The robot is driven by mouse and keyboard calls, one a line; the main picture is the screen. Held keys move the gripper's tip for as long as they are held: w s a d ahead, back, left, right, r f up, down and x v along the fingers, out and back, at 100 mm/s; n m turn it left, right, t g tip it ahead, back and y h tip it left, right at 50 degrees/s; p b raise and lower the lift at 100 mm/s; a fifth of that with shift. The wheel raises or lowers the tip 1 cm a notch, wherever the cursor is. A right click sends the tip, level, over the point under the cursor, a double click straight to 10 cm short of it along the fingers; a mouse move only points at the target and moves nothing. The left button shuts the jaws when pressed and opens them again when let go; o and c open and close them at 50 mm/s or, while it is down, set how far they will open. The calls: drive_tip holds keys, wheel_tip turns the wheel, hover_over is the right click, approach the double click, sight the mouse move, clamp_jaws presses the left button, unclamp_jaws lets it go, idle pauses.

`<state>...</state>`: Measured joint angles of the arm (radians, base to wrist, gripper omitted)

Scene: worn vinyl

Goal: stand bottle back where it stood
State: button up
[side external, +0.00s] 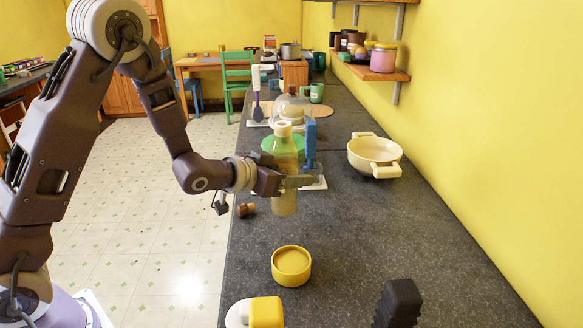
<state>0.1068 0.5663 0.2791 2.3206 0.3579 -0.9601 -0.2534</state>
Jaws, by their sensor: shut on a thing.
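The bottle (284,158) is pale, yellowish-green, with a light cap or collar at its top. It is upright in my gripper (286,182), in the middle of the side external view. My gripper reaches in from the left and is shut around the lower part of the bottle. The bottle's base shows below the fingers, over the dark counter (340,235). I cannot tell whether the base touches the counter.
Behind the bottle are a blue upright object (310,143), a green item and a glass dome (292,106). A cream pot (374,155) stands to the right. In front are a yellow round container (291,266), a small brown piece (246,209) and a black ridged object (399,304).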

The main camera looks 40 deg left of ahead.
drive_tip(key=shift+f, duration=2.85)
drive_tip(key=shift+f, duration=0.65)
drive_tip(key=o, duration=1.6)
drive_tip(key=shift+r, duration=0.1)
drive_tip(key=shift+r, duration=3.9)
